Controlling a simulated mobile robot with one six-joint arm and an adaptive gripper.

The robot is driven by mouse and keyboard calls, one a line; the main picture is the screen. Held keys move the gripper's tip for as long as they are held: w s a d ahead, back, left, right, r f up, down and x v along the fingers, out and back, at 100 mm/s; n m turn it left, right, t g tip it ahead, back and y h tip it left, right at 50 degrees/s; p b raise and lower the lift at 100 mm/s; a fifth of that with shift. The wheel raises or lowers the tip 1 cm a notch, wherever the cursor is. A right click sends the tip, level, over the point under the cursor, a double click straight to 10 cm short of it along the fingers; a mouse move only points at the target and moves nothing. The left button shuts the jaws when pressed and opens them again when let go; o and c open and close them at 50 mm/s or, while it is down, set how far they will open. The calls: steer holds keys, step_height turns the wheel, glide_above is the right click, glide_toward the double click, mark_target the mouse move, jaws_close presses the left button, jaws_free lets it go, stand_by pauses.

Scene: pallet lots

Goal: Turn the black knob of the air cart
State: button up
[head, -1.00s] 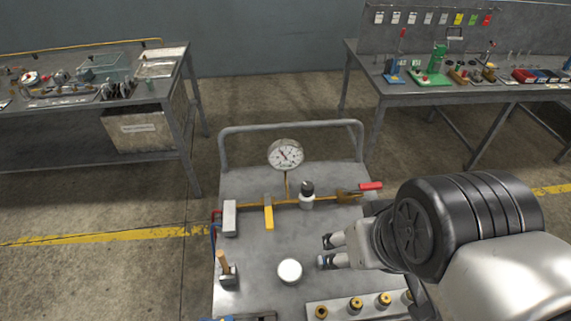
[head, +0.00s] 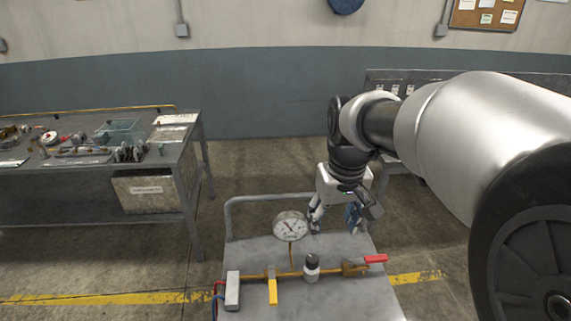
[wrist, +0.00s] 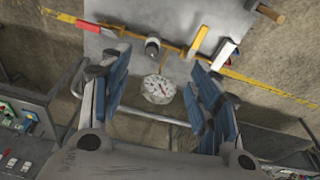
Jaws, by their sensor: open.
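The air cart (head: 345,301) has a grey top with a yellow pipe across it. The black knob (head: 312,261) sits on a white body on this pipe, right of the round pressure gauge (head: 290,227). In the wrist view the black knob (wrist: 152,43) shows upper centre, beyond the gauge (wrist: 158,89). My gripper (head: 333,222) is open and empty above the cart's far side, near the back rail, behind and above the knob. In the wrist view its blue-padded fingers (wrist: 160,98) stand wide apart on both sides of the gauge.
A red-handled valve (head: 376,259) is right of the knob. A yellow lever (head: 272,290) and a white block (head: 233,291) are left of it. The cart's back rail (head: 250,199) stands near my gripper. A cluttered bench (head: 190,135) is at left.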

steer(key=w+f+g, duration=0.1)
steer(key=w+f, duration=0.3)
steer(key=w, duration=0.3)
steer(key=n+g+p, duration=0.1)
steer(key=p, duration=0.1)
glide_toward(313, 259)
step_height(313, 259, down, 10)
steer(key=b, duration=0.4)
steer(key=shift+r+b, duration=0.25)
steer(key=shift+b, duration=0.05)
steer(key=shift+c, duration=0.2)
steer(key=c, duration=1)
steer(key=shift+m, duration=0.8)
